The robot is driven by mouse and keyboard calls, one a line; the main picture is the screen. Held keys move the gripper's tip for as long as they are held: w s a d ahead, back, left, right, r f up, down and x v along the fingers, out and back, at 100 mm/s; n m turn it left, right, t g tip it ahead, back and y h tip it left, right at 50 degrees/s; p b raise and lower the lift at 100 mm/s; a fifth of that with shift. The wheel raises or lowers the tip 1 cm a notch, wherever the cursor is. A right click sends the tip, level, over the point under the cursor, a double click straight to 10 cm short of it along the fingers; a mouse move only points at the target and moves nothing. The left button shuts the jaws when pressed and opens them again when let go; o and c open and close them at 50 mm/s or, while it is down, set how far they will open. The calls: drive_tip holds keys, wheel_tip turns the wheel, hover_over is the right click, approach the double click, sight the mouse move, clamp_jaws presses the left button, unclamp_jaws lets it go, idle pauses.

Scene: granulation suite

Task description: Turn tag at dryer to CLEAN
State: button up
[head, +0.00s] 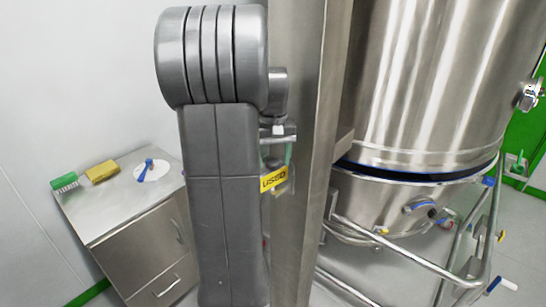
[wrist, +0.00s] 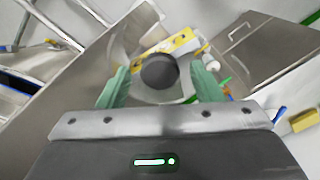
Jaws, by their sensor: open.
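The yellow tag (head: 273,179) is on the steel column, left of the big steel dryer vessel (head: 425,90). Its dark letters appear to read USED. In the wrist view the yellow tag (wrist: 184,42) shows partly behind a dark round knob (wrist: 159,71). My gripper (wrist: 160,78) is open, with its green fingers on either side of the knob. I cannot tell whether they touch it. In the head view my arm hides most of my gripper; a green finger shows just above the tag.
The steel column (head: 301,150) stands close to the right of my arm. A steel cabinet (head: 128,207) at left carries a green brush (head: 64,183), a yellow block (head: 102,171) and a white disc with a blue item (head: 151,170). Tubular rails (head: 405,262) surround the dryer's lower part.

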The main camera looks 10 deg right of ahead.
drive_tip(key=c, duration=1)
drive_tip(key=n+p, duration=0.1)
drive_tip(key=n, duration=0.2)
drive_tip(key=shift+n, duration=0.4)
drive_tip(key=n, duration=0.3)
drive_tip(key=shift+n+p, duration=0.4)
drive_tip(key=n, duration=0.4)
drive_tip(key=shift+p, duration=0.35)
drive_tip(key=shift+n, duration=1.8)
